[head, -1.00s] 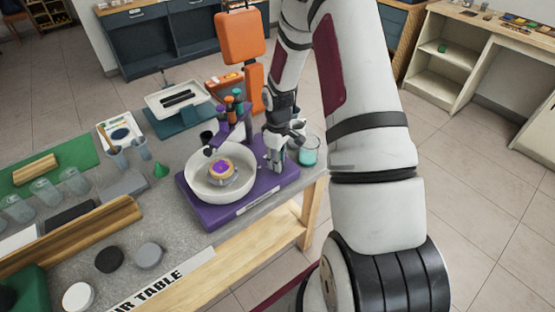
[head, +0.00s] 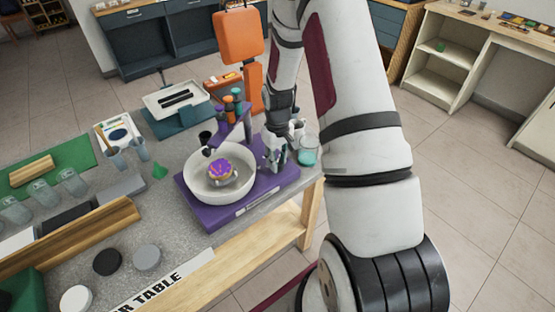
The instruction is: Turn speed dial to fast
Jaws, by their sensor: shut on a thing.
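The spin machine has a purple base (head: 215,213) with a white bowl (head: 203,191) on it. A purple and orange round piece (head: 219,169) sits in the bowl. My gripper (head: 274,165) is to the right of the bowl, pointing down with its fingertips low over the right part of the base. It is shut on the speed dial, which the fingers hide almost entirely. I cannot read the dial's setting. A pale label strip (head: 254,203) runs along the front edge of the base.
A beaker of teal liquid (head: 307,156) stands close to the right of my gripper. A purple post with colored bottles (head: 231,103) rises behind the bowl. An orange upright (head: 240,38) stands behind. The grey tabletop (head: 185,240) is clear in front of the base.

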